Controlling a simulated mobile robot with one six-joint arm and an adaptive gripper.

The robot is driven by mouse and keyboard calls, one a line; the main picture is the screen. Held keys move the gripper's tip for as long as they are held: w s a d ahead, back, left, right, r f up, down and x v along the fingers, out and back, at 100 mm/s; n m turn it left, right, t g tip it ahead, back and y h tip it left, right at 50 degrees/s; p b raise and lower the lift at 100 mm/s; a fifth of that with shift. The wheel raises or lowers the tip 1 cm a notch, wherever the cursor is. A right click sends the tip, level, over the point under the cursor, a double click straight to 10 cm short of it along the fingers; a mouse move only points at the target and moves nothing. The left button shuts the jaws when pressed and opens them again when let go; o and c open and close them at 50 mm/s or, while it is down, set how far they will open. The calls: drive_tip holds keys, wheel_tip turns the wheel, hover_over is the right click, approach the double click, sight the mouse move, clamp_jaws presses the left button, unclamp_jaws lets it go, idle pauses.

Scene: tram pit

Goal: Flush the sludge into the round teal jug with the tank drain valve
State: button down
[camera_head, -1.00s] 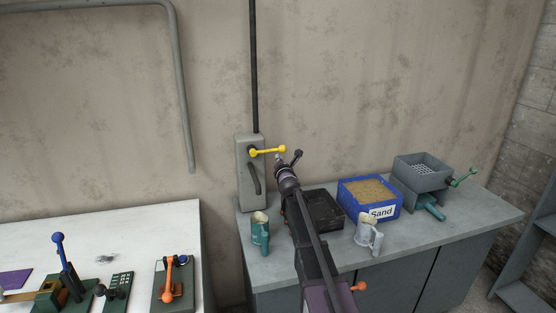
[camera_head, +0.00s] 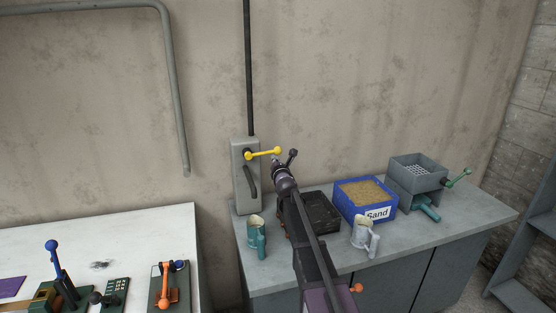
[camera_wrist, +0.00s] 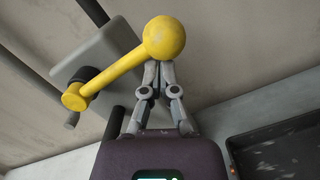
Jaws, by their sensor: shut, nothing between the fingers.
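The tank drain valve is a grey wall box (camera_head: 246,178) with a yellow lever (camera_head: 262,153) that ends in a ball and points right. Below the lever is a dark curved spout or handle (camera_head: 251,182). The round teal jug (camera_head: 257,238) stands upright on the grey counter, in front of the box. My gripper (camera_wrist: 160,66) is shut and empty in the wrist view. Its tips are at the underside of the lever's yellow ball (camera_wrist: 164,38); I cannot tell if they touch. In the head view my arm hides most of the gripper.
A black tray (camera_head: 322,216), a white jug (camera_head: 362,236), a blue sand box (camera_head: 376,214) and a grey sieve machine (camera_head: 416,176) with a green crank stand on the counter (camera_head: 470,219). A white table (camera_head: 130,232) with levers is at left.

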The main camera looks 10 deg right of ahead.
drive_tip(key=shift+d+r, duration=0.25)
drive_tip(key=shift+r, duration=0.15)
drive_tip(key=shift+a, duration=0.2)
drive_tip(key=shift+f, duration=0.2)
drive_tip(key=s+a+f+b, duration=0.1)
drive_tip(key=s+f+b, duration=0.3)
drive_tip(key=s, duration=0.6)
drive_tip(key=shift+s+a+f, duration=0.25)
drive_tip(key=shift+s, duration=0.05)
idle(5.9)
